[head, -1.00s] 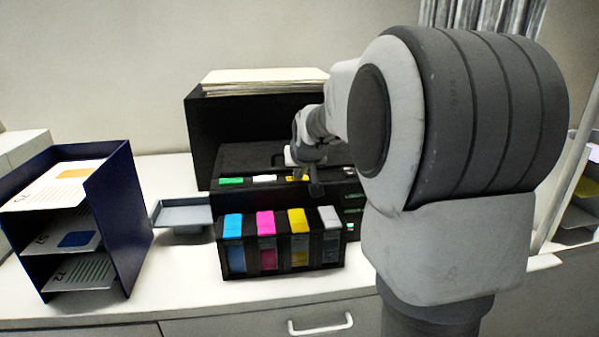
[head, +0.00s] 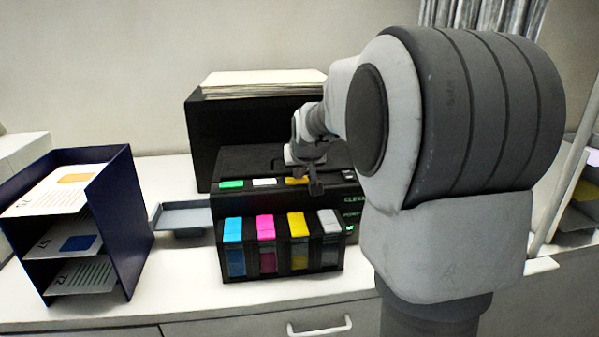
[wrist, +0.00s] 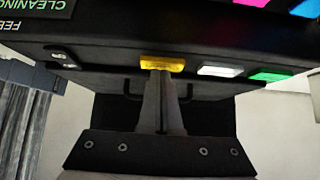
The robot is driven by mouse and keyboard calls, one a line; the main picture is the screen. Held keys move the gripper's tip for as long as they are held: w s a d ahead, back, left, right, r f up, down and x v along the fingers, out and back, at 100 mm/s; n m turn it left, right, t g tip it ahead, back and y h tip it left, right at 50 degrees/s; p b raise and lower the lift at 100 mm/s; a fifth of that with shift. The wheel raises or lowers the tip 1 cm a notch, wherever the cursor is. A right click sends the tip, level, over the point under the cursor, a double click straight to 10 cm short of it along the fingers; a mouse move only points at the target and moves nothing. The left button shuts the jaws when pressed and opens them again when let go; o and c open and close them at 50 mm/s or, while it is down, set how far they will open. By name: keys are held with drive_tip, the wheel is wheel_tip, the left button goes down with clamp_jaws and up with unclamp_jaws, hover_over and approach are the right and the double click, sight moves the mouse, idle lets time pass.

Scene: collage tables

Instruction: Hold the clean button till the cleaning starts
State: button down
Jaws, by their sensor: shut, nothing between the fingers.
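The black printer (head: 240,205) stands on the counter with a row of buttons along its top front edge. The yellow button (wrist: 162,63) lies between a white button (wrist: 220,71) and a grey one (wrist: 62,57); a green button (wrist: 270,76) is at the end. My gripper (wrist: 164,74) is shut and empty, its fingertips at the yellow button and apparently touching it. In the head view my gripper (head: 316,188) partly covers that button. The printer's display (wrist: 38,4) shows green text reading "CLEANING", upside down in the wrist view.
Cyan, magenta, yellow and grey ink tanks (head: 267,228) stand at the printer's front. A paper-filled black box (head: 200,140) rises behind. A blue document rack (head: 125,220) and grey tray (head: 180,215) are at left. The counter front (head: 200,305) is clear.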

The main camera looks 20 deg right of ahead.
sight(299, 186)
wheel_tip(299, 186, up, 3)
drive_tip(key=shift+r+p, duration=0.2)
drive_tip(key=shift+p, duration=0.35)
drive_tip(key=b+v, duration=0.1)
drive_tip(key=v, duration=0.8)
drive_tip(key=shift+s+a, duration=0.15)
drive_tip(key=shift+s, duration=0.2)
drive_tip(key=shift+r, duration=0.1)
